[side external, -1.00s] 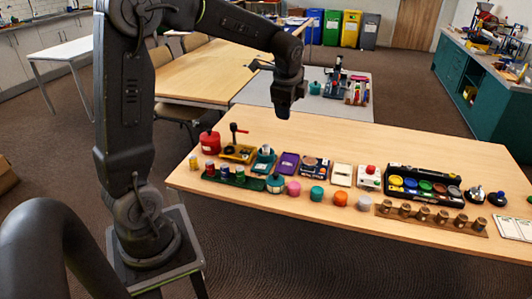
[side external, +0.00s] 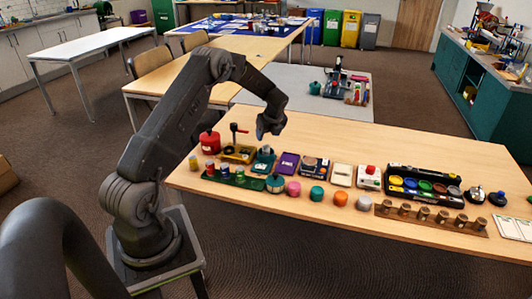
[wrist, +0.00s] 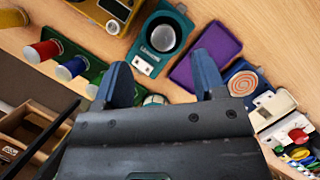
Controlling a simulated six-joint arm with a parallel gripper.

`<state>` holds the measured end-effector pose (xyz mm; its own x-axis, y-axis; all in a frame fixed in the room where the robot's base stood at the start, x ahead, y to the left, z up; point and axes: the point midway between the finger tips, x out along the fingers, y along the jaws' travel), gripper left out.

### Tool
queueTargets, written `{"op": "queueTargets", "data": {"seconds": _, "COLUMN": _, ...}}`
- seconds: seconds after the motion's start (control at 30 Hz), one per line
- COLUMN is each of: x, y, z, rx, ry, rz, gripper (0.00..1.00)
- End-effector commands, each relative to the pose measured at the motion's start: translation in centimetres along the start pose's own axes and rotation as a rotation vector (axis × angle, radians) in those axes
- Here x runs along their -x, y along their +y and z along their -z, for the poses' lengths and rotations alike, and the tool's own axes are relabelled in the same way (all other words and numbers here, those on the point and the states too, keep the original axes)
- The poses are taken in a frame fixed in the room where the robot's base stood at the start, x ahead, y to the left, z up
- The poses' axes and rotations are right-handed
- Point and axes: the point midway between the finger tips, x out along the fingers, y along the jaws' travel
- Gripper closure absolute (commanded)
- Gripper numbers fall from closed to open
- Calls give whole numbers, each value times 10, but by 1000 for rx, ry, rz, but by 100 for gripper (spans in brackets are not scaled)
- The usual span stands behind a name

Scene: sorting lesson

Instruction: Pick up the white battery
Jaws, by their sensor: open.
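My gripper (side external: 263,135) is above the back half of the row of objects on the wooden table. In the wrist view my gripper (wrist: 162,72) has its two blue fingers wide apart with nothing between them. Ahead of the fingertips is a teal holder (wrist: 145,67) with pale lettering and a round silver-grey piece (wrist: 161,38) in it. The teal holder also shows below my gripper in the side view (side external: 264,162). I cannot make out for certain which thing is the white battery. A small pale cylinder (wrist: 113,27) shows at the yellow tray's edge.
A purple tray (wrist: 207,58) lies right of the teal holder, and a yellow tray (side external: 238,153) lies left. A green rack with coloured spools (side external: 233,178) is in front. A black paint box (side external: 424,186) is further right. The table's back right is clear.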

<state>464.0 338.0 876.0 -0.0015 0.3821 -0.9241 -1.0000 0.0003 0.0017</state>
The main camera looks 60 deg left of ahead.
Motion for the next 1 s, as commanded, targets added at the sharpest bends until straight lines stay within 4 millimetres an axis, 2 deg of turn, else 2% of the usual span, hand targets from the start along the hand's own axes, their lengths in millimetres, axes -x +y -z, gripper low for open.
{"op": "queueTargets", "data": {"seconds": 0.1, "x": -15, "y": 0, "z": 0, "rx": 0, "ry": 0, "rz": 1, "gripper": 36}}
{"op": "queueTargets", "data": {"seconds": 0.27, "x": -23, "y": -1, "z": 1, "rx": 0, "ry": -1, "rz": 1, "gripper": 36}}
{"op": "queueTargets", "data": {"seconds": 0.6, "x": -67, "y": -2, "z": 9, "rx": 2, "ry": 1, "rz": 1, "gripper": 36}}
{"op": "queueTargets", "data": {"seconds": 0.9, "x": -72, "y": -3, "z": 9, "rx": 1, "ry": 0, "rz": 3, "gripper": 36}}
{"op": "queueTargets", "data": {"seconds": 1.0, "x": -72, "y": -3, "z": 9, "rx": 1, "ry": 0, "rz": 3, "gripper": 44}}
